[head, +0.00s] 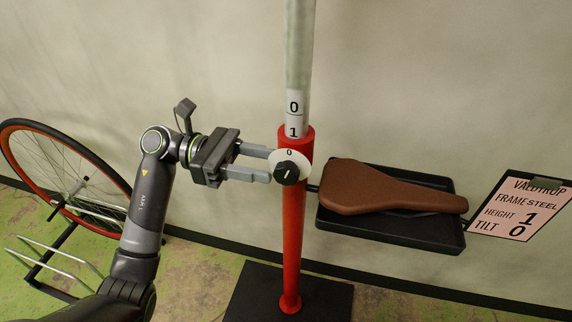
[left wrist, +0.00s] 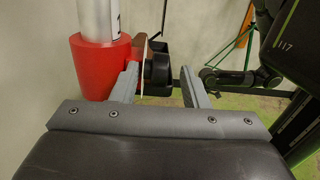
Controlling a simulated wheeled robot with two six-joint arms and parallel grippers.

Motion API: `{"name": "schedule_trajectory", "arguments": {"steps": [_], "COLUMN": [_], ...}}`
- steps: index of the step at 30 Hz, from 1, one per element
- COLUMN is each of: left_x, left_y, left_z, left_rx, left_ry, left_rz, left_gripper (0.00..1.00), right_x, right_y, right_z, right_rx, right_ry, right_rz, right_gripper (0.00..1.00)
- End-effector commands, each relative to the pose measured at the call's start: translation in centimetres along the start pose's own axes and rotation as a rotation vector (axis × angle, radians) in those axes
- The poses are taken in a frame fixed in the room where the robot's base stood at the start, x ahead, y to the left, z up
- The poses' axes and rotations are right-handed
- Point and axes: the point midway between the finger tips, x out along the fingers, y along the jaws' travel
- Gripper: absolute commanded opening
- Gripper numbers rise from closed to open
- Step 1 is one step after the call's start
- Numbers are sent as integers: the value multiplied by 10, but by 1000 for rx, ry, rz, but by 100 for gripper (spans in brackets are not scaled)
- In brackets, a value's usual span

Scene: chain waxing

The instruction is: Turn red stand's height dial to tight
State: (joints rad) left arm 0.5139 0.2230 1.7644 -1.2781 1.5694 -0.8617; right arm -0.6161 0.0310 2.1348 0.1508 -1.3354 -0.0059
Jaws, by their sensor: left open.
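The red stand (head: 294,230) rises from a black base plate, with a grey post coming out of its top collar. Its height dial (head: 287,172) is a black knob with a white pointer line, in front of a white disc marked 0. My left gripper (head: 268,165) is open, with its fingertips at the left side of the dial. In the left wrist view the dark knob (left wrist: 160,69) shows between the open fingers (left wrist: 159,76), beside the red collar (left wrist: 98,66). I cannot tell whether a finger touches it.
A brown saddle (head: 385,188) lies on a black tray (head: 400,232) just right of the stand. A pink card (head: 519,208) reads height 1, tilt 0. A red-rimmed wheel (head: 22,125) stands at the left in a rack. A plain wall is behind the stand.

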Motion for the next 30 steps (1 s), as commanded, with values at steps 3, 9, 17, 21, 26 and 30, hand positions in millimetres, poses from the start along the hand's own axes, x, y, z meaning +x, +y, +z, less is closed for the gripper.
{"name": "schedule_trajectory", "arguments": {"steps": [3,9,17,21,26,30], "left_x": [20,40,47,47,47,47], "left_y": [-1,0,0,0,0,-1], "left_z": [1,0,0,0,0,-1], "left_rx": [1,0,-1,-1,-1,-1], "left_ry": [-4,-2,0,0,1,1], "left_rz": [-2,-2,0,1,0,-2], "left_gripper": [41,41,41,41,25,7], "right_x": [0,1,2,3,3,3], "right_y": [0,1,1,1,1,1], "right_z": [0,1,2,2,2,2], "right_rx": [0,0,0,0,0,0], "right_ry": [-2,-6,-11,-12,-12,-11], "right_rz": [2,5,5,6,5,5], "right_gripper": [36,36,36,36,36,36]}}
